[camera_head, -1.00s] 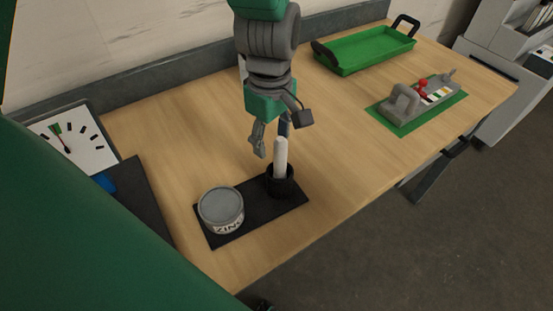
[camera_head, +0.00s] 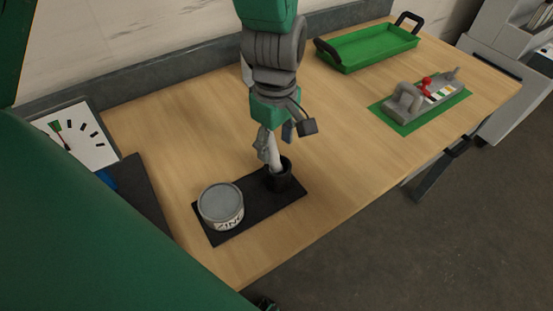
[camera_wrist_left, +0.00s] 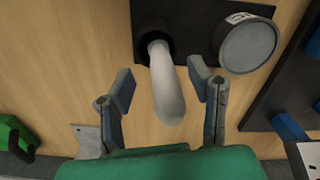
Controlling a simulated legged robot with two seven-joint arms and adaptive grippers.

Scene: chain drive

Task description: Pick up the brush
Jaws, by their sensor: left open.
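The brush stands in a black cup (camera_head: 279,179) on a black mat (camera_head: 236,232), with its pale handle (camera_head: 273,155) pointing up. In the left wrist view the handle (camera_wrist_left: 167,92) rises from the cup (camera_wrist_left: 153,40) and lies between the two fingers of my left gripper (camera_wrist_left: 162,92). The gripper is open, with a gap on each side of the handle. In the head view my left gripper (camera_head: 272,145) is at the handle, above the cup. The brush's lower end is hidden in the cup. My right gripper is not seen.
A grey zinc tin (camera_head: 221,204) stands on the mat left of the cup and shows in the left wrist view (camera_wrist_left: 248,45). A green tray (camera_head: 368,48) and a grey fixture on a green mat (camera_head: 400,127) are farther back. A dial board (camera_head: 78,136) is at left.

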